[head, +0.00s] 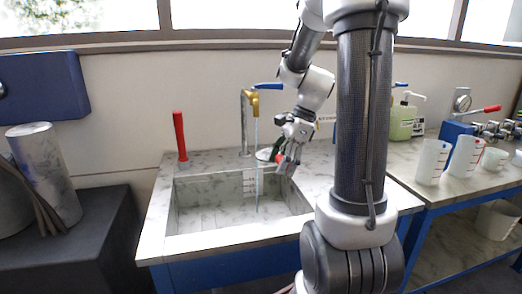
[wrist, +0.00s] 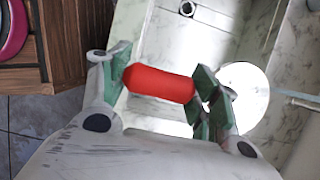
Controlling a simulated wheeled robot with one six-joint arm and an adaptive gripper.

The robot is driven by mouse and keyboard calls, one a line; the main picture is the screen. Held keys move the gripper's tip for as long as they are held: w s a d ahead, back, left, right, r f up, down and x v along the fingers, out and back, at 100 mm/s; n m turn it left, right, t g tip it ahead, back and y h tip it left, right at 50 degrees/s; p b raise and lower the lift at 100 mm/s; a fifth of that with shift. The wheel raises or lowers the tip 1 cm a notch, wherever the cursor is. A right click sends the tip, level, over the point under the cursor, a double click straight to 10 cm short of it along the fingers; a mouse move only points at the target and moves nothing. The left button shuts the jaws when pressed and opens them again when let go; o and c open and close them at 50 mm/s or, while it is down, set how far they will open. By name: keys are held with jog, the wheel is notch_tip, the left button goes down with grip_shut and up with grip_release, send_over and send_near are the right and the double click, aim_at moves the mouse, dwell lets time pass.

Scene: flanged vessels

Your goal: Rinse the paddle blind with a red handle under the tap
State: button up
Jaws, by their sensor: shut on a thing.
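My gripper (head: 282,156) is shut on the red handle (wrist: 160,82) of the paddle blind, over the back right of the sink (head: 185,240). The blind's pale round disc (wrist: 246,92) sticks out beyond the fingers; in the head view the disc (head: 264,154) shows just left of the gripper. The brass tap (head: 254,96) has a blue lever, and a thin water stream (head: 257,185) falls from it into the sink. I cannot tell whether the water touches the disc.
A red upright handle (head: 180,135) stands at the sink's back left corner. On the right counter are white beakers (head: 432,162), a green soap bottle (head: 402,122) and a row of valves. A grey cylinder (head: 45,170) stands on the dark cabinet at left.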

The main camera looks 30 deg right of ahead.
jog(key=shift+r, duration=0.1)
dwell(0.5)
jog(key=s+r, duration=0.4)
jog(key=s, duration=0.1)
jog(key=shift+a, duration=0.3)
dwell(0.7)
